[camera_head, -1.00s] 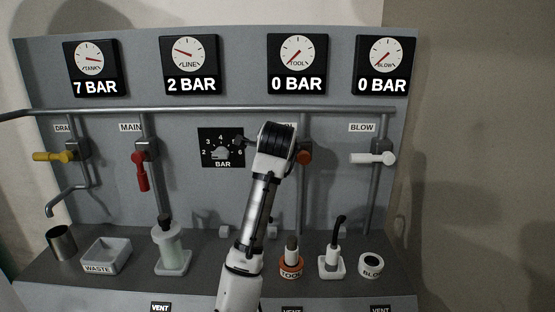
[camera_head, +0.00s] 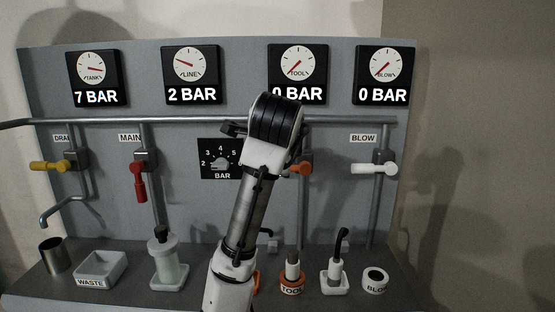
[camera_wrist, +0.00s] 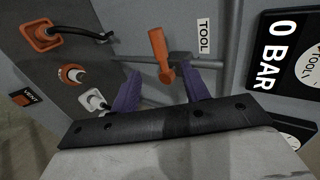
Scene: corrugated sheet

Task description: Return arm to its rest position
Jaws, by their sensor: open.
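My gripper (camera_wrist: 162,90) is open in the wrist view, its two purple fingers apart with nothing held between them. Beyond the fingers is the orange valve lever (camera_wrist: 158,45) near the TOOL label (camera_wrist: 204,36); I see no contact. In the head view my white and black arm rises in front of the middle of the grey panel (camera_head: 330,200). The arm's end hides most of the gripper and part of the orange lever (camera_head: 302,169). The regulator dial (camera_head: 221,163), marked BAR, is left of the arm.
The yellow lever (camera_head: 52,166), red lever (camera_head: 139,185) and white lever (camera_head: 375,168) stick out from the panel. On the ledge stand a metal cup (camera_head: 53,256), WASTE tray (camera_head: 98,270), clear bowl unit (camera_head: 168,265), TOOL coupling (camera_head: 292,272) and BLOW ring (camera_head: 375,280).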

